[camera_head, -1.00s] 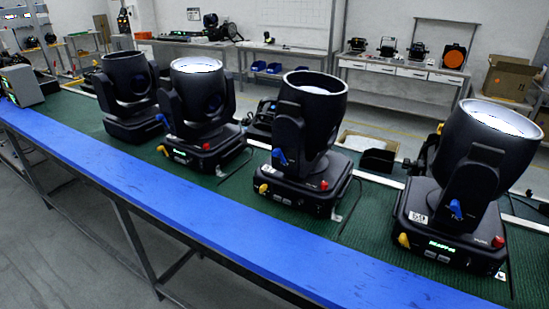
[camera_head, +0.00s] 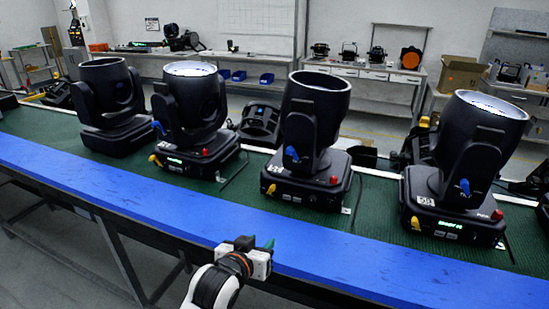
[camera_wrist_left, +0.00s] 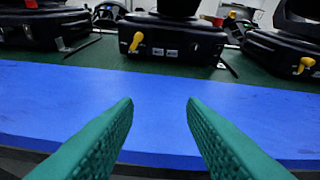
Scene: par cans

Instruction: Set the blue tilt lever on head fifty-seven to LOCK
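Several black moving-head lights stand in a row. The rightmost head (camera_head: 470,165) has a label that looks like 59; the other number labels are too small to read, so I cannot tell which is fifty-seven. Blue tilt levers show on the second head from the left (camera_head: 158,127), the third (camera_head: 291,154) and the rightmost (camera_head: 464,187). My left gripper (camera_head: 257,244) is open and empty in front of the blue front edge, apart from the heads. In the left wrist view its green fingers (camera_wrist_left: 160,105) are spread, facing a head's base (camera_wrist_left: 175,42). My right gripper is not in view.
The heads stand on a green mat (camera_head: 235,195) behind a blue front strip (camera_head: 150,197), which is clear. Yellow levers (camera_head: 270,188) and red knobs (camera_head: 334,180) sit on the bases. Black cables lie between heads. Workbenches (camera_head: 385,78) stand behind.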

